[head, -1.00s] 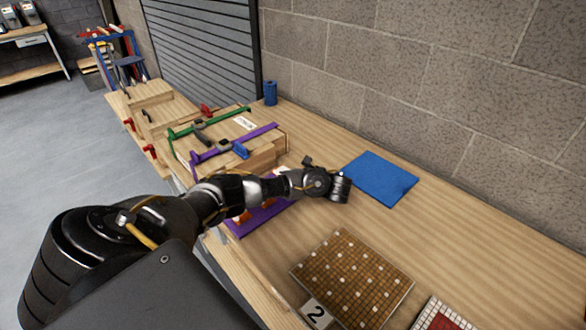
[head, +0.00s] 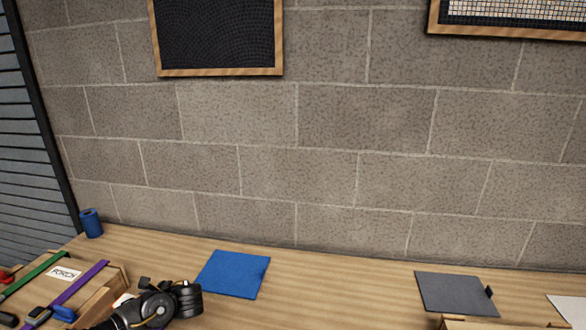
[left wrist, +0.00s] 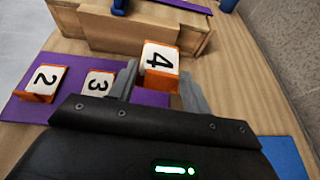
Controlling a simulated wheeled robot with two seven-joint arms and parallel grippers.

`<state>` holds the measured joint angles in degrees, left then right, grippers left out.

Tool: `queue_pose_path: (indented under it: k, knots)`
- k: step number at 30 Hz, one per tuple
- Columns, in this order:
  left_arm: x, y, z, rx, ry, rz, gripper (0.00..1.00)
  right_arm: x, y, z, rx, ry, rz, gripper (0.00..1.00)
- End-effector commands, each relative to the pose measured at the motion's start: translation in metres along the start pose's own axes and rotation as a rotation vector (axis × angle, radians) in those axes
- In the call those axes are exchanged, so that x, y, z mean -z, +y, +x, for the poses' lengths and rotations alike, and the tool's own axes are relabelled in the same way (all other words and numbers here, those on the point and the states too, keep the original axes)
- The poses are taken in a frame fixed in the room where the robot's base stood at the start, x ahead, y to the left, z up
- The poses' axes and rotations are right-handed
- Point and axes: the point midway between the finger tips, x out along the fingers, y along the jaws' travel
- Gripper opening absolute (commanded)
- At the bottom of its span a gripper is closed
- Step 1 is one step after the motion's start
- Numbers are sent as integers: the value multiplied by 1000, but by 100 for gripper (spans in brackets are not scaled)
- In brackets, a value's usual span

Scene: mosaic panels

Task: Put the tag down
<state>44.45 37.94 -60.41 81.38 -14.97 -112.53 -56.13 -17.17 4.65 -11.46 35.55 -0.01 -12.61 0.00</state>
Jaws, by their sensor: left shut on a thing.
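My left gripper (left wrist: 160,82) is shut on a white tag marked 4 (left wrist: 159,57) with an orange base. The tag is above or at the far edge of a purple mat (left wrist: 62,118); I cannot tell whether it touches. Tags marked 2 (left wrist: 43,80) and 3 (left wrist: 98,83) stand on the mat to the left, each white in an orange holder. In the head view my left wrist (head: 160,305) shows at the bottom left, and its fingers and the tag are hidden. My right gripper is out of view.
A wooden crate (left wrist: 130,30) with clamps stands just beyond the tag. A blue mat (head: 233,274) lies right of my left wrist. A dark grey panel (head: 455,293) lies further right. A blue roll (head: 91,223) stands by the wall. Bench between the mat and panel is clear.

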Motion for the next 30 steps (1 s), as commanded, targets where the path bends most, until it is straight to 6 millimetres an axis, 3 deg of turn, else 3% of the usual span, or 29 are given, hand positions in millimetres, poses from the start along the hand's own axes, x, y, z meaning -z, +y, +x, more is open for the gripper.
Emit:
queue_pose_path:
  k: [5,15,24,30]
  knots:
    - [-2,-21,-30,205,-3,80,17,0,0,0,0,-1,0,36]
    - [-3,-60,-126,679,-2,277,17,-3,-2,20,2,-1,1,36]
    - [-16,-65,-200,986,2,405,17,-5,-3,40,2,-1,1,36]
    - [-22,-61,-226,1077,6,443,17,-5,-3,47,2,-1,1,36]
